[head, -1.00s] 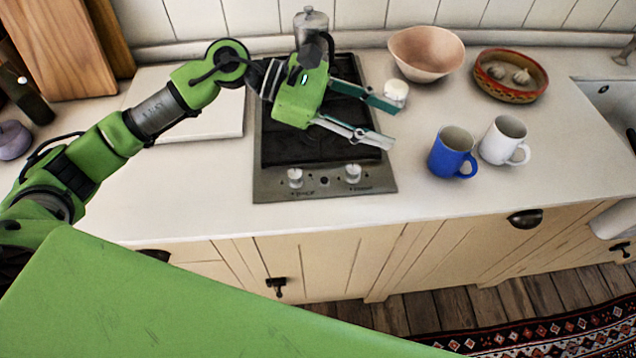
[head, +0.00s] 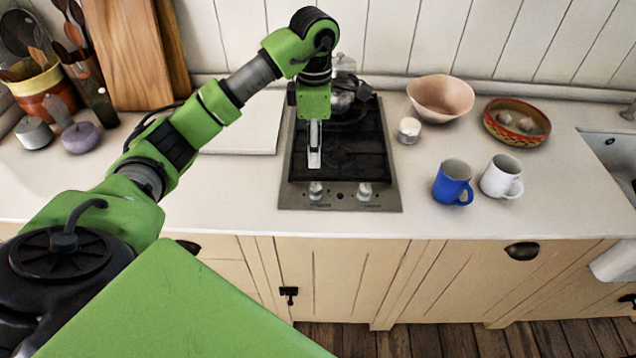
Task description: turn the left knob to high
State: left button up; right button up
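The stove (head: 392,195) is a dark two-burner hob set in the counter, with a metal front strip. The left knob (head: 315,190) is a small light knob on that strip; its setting is too small to read. The right knob (head: 364,192) sits beside it. My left gripper (head: 314,164) points down over the left part of the hob, with its fingertips just behind the left knob in the picture and apart from it. Its fingers line up in this view, so their opening is hidden. My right gripper is out of view.
A metal pot (head: 345,98) stands on the rear of the hob, close to my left gripper. A small white jar (head: 409,131), a pink bowl (head: 441,97), a blue mug (head: 453,182) and a white mug (head: 501,177) stand to the right. The counter front is clear.

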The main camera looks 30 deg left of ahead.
aim_at(316, 186)
pick_arm(q)
notch_tip(316, 186, down, 10)
jog(key=p, duration=0.3)
jog(key=shift+s+d+f, duration=0.1)
jog(key=shift+f, duration=0.75)
grip_shut()
